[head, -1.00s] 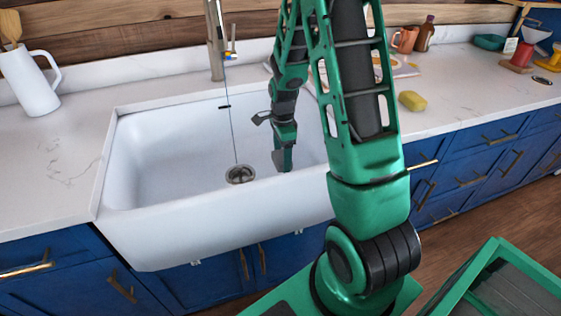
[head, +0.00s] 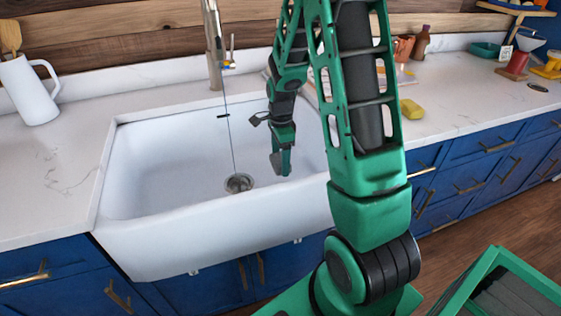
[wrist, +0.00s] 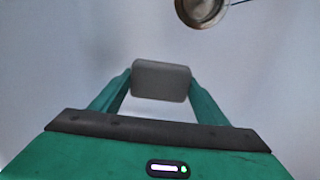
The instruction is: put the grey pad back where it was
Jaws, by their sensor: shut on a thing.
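My gripper (wrist: 160,92) is shut on the grey pad (wrist: 161,80), which sits between the two green fingers in the wrist view. In the head view my gripper (head: 281,163) points down over the white sink basin, to the right of the drain. The pad is hard to make out there.
The white sink (head: 165,165) has a metal drain (head: 239,183) and a tall faucet (head: 214,45) with a thin line hanging down. A yellow sponge (head: 412,109) lies on the counter to the right. A white pitcher (head: 30,92) stands at the left.

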